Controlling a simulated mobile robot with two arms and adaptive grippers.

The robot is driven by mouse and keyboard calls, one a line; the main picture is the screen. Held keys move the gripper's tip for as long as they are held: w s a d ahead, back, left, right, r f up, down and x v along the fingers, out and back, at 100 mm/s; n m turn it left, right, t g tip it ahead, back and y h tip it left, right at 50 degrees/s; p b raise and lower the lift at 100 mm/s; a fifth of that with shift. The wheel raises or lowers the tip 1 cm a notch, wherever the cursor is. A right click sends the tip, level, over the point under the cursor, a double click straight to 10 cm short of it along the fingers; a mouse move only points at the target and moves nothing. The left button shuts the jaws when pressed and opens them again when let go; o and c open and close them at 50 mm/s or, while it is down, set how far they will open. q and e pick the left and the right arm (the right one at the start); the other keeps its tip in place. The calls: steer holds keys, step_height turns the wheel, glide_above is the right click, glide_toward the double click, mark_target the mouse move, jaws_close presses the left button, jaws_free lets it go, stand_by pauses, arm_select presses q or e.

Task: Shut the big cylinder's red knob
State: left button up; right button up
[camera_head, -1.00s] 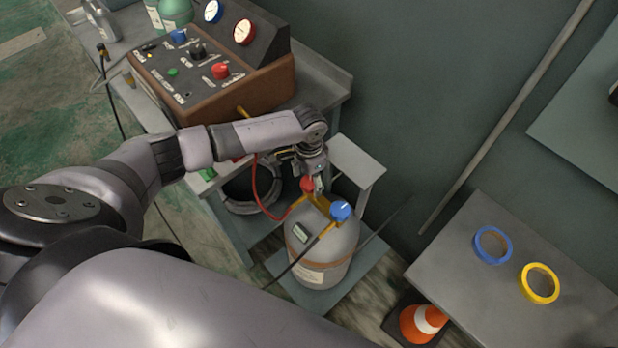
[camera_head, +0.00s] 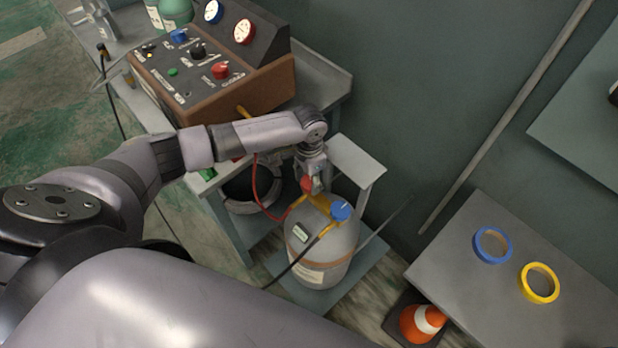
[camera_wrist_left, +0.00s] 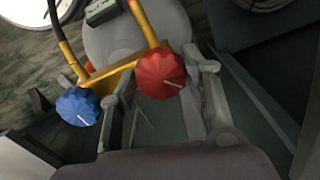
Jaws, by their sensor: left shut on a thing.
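The big grey cylinder (camera_head: 325,258) stands on a low platform under a yellow valve fitting. Its red knob (camera_head: 307,184) is at the left end of the fitting and its blue knob (camera_head: 340,210) at the right end. My left gripper (camera_head: 313,184) reaches down from above and is shut on the red knob. In the left wrist view the red knob (camera_wrist_left: 161,74) shows a pale pointer line and sits between the two fingers (camera_wrist_left: 160,88). The blue knob (camera_wrist_left: 78,107) is left of the fingers there. My right gripper is not in view.
A brown control box (camera_head: 215,75) with gauges and knobs stands on the bench behind. A red hose (camera_head: 262,200) and a dark hose (camera_head: 290,268) run by the cylinder. A table (camera_head: 450,258) with blue and yellow rings and an orange cone (camera_head: 423,322) are at right.

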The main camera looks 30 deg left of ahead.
arm_select(q)
steer(key=shift+r+m, duration=0.1)
steer(key=shift+m, duration=0.2)
steer(key=shift+m+p, duration=0.6)
steer(key=shift+m, duration=0.8)
steer(key=shift+w+m+p, duration=0.1)
steer(key=shift+m+p, duration=0.45)
steer(key=shift+m, duration=2.15)
steer(key=o, duration=1.2)
steer(key=shift+c, duration=0.2)
